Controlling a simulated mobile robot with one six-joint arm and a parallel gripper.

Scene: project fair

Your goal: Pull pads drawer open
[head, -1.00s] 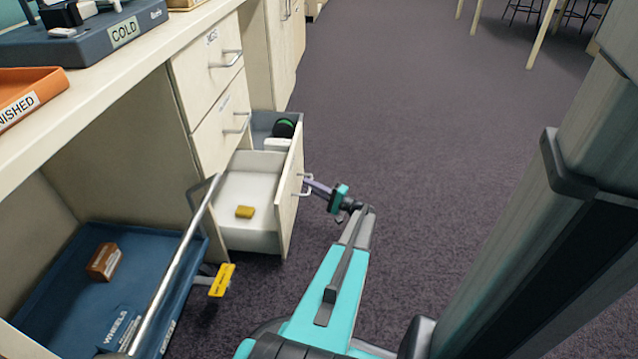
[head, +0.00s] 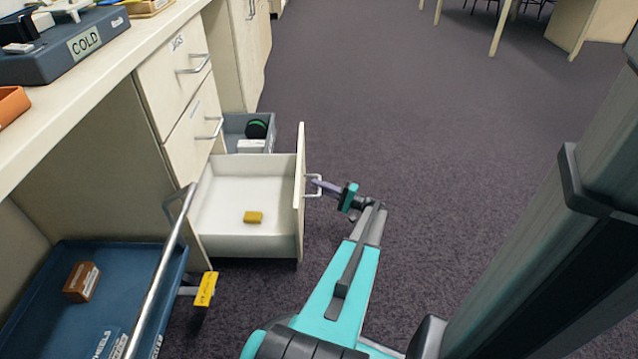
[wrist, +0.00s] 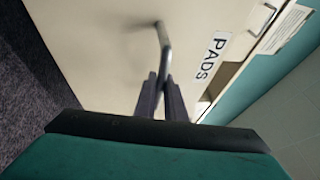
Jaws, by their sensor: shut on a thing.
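The pads drawer (head: 228,230) is the lowest drawer of the cream cabinet and stands well out, with a pale inside. The drawer's metal bar handle (head: 313,185) also shows in the wrist view (wrist: 163,42). My gripper (head: 319,185) is shut on that handle, on the outer side of the drawer front. In the wrist view its dark fingers (wrist: 163,92) close around the bar.
Two shut drawers (head: 178,78) sit above. A grey bin (head: 236,130) stands behind the open drawer. A blue cart tray (head: 40,290) with a metal rail (head: 160,275) is at lower left. Carpet (head: 400,130) to the right is clear.

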